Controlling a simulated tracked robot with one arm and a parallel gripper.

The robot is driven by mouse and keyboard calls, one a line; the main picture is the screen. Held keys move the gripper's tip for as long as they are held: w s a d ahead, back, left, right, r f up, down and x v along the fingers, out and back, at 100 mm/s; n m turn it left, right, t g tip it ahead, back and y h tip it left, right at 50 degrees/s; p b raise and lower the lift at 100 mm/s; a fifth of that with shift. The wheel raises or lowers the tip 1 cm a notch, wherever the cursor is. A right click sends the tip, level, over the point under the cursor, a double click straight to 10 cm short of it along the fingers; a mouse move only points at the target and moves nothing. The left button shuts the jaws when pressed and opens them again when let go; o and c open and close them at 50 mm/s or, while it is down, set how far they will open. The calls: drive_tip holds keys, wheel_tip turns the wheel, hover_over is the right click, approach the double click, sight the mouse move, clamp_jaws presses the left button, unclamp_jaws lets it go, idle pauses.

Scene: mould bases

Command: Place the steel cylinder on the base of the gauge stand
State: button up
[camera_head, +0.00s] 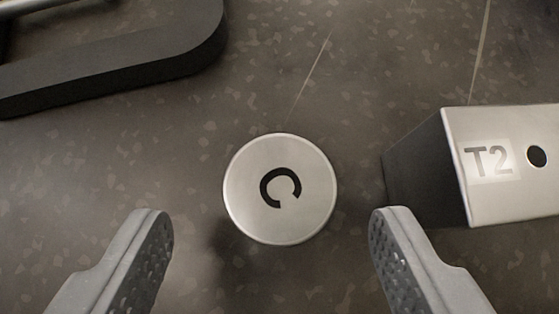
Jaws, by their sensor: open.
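The steel cylinder (280,222) stands upright on the floor-like grey surface in the middle of the view, its round top marked with a black letter C. My gripper (271,225) is open. Its left finger is to the left of the cylinder and its right finger to the right, with a gap on both sides in the picture. I cannot tell how far above the surface the fingertips are. A dark rounded frame (120,68) at the upper left is cut off by the picture edge; I cannot tell whether it is part of the gauge stand.
A metal block (510,195) marked T2, with a round hole in its top, stands at the right, close to my right finger in the picture. The speckled grey surface (350,80) is clear behind the cylinder, between the dark frame and the block.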

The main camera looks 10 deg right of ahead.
sight(279, 217)
drive_tip(key=shift+b+x, duration=0.45)
drive_tip(key=shift+x, duration=1.8)
drive_tip(key=shift+w+d+r, duration=0.1)
drive_tip(key=shift+d+r, duration=0.05)
clamp_jaws()
